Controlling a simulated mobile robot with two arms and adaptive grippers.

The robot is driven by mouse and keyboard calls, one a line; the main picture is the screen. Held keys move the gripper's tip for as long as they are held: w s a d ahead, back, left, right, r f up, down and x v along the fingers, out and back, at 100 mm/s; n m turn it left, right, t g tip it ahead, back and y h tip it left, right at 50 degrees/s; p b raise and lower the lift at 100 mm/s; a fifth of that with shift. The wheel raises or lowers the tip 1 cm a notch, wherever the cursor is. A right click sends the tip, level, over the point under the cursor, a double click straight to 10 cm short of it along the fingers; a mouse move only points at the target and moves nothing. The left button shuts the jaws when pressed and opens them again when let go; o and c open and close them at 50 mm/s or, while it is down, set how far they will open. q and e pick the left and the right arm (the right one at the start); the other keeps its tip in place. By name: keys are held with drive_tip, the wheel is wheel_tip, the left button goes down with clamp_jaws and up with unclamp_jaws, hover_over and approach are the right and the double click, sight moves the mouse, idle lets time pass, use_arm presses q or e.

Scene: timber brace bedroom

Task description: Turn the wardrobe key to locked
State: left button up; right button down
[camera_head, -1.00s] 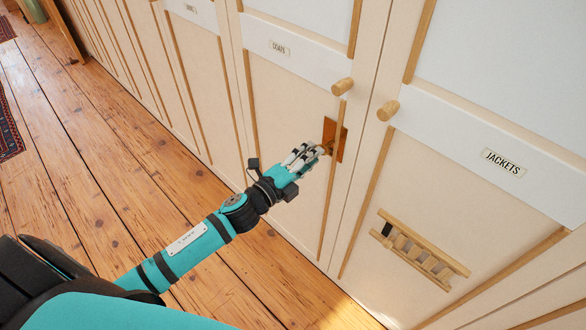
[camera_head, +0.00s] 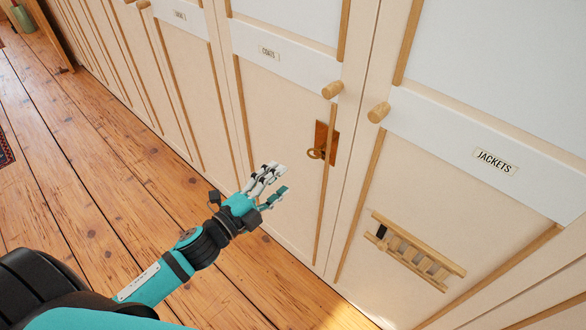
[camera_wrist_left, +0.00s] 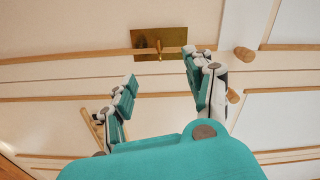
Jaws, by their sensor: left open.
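The brass key (camera_head: 316,154) sits in a copper-brown lock plate (camera_head: 328,139) on the wardrobe door (camera_head: 285,110) labelled COATS. Its ring-shaped bow sticks out from the plate. My left gripper (camera_head: 275,181) is open and empty, below and to the left of the key and apart from it. In the left wrist view the plate (camera_wrist_left: 172,41) and key (camera_wrist_left: 159,46) show beyond the spread fingers (camera_wrist_left: 161,70). My right gripper is not in view.
Round wooden knobs (camera_head: 332,90) and (camera_head: 378,112) project from the COATS and JACKETS doors. A small wooden ladder-like rack (camera_head: 415,252) is on the JACKETS door.

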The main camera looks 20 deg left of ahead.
sight(311, 156)
use_arm(q)
drive_tip(key=shift+o, duration=0.3)
drive_tip(key=s+n, duration=0.1)
drive_tip(key=n, duration=0.3)
drive_tip(key=s+n+b, duration=0.1)
drive_tip(key=n, duration=0.3)
drive_tip(key=s+a+n+b, duration=0.1)
drive_tip(key=n, duration=0.2)
drive_tip(key=shift+s+f+n, duration=0.2)
drive_tip(key=shift+n, duration=0.2)
drive_tip(key=w+d+n, duration=0.1)
drive_tip(key=w+d, duration=0.1)
drive_tip(key=w, duration=0.3)
drive_tip(key=w+d+n, duration=0.1)
drive_tip(key=w+d, duration=0.1)
drive_tip(key=w, duration=0.3)
drive_tip(key=w+d+n+p, duration=0.1)
drive_tip(key=w+n, duration=0.1)
drive_tip(key=w, duration=0.3)
drive_tip(key=shift+w+d+r, duration=0.2)
drive_tip(key=shift+d+r, duration=0.05)
drive_tip(key=shift+d, duration=0.15)
